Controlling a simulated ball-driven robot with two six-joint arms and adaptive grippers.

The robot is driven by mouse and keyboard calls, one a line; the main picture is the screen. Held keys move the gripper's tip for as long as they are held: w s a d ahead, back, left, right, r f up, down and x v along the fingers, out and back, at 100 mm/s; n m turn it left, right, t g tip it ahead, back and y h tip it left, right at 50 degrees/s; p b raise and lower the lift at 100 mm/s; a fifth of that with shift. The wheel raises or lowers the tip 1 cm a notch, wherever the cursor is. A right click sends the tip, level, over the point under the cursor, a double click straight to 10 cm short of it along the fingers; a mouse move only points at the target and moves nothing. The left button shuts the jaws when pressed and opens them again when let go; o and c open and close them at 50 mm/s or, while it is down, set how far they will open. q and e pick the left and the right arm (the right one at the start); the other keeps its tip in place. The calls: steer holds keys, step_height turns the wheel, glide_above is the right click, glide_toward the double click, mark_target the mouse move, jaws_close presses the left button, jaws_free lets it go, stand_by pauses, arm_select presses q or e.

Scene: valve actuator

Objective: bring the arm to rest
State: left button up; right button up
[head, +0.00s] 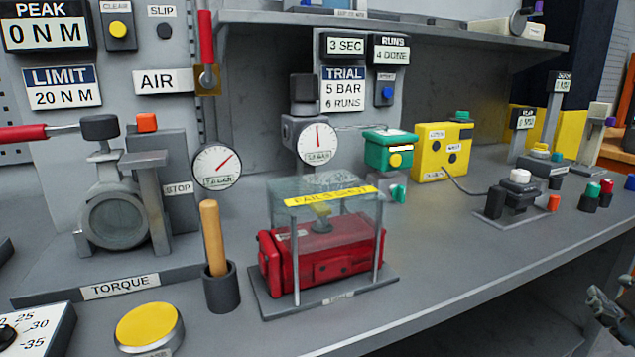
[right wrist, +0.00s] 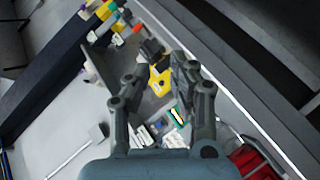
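My right gripper (head: 608,312) shows only in part at the lower right edge of the head view, in front of the bench edge. In the right wrist view my right gripper (right wrist: 160,72) has its two fingers spread apart, with nothing between them. It hangs clear of the bench, and bench items show beyond and below it. My left gripper is in neither view. The red actuator (head: 330,257) sits under a clear guard with a yellow label (head: 330,197) on the bench (head: 440,275).
A yellow box (head: 432,165), a green box (head: 388,150) and a black switch unit (head: 512,198) stand on the bench. A wooden-handled tool (head: 212,235) stands in a dark cup at front left, near a yellow button (head: 149,327). The front right bench strip is clear.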

steer(key=s+a+f+m+g+y, duration=0.4)
steer(key=s+a+f+g+y, duration=0.5)
steer(key=s, duration=0.7)
steer(key=s+f+g+h, duration=0.1)
steer(key=s+f, duration=0.1)
steer(key=f, duration=1.3)
steer(key=s+f+h, duration=0.1)
steer(key=s+f, duration=0.1)
steer(key=f, duration=1.4)
steer(key=s+d+f+g, duration=0.1)
steer(key=s+f, duration=1.2)
steer(key=s, duration=0.3)
steer(key=shift+s+m, duration=0.2)
steer(key=shift+m, duration=0.1)
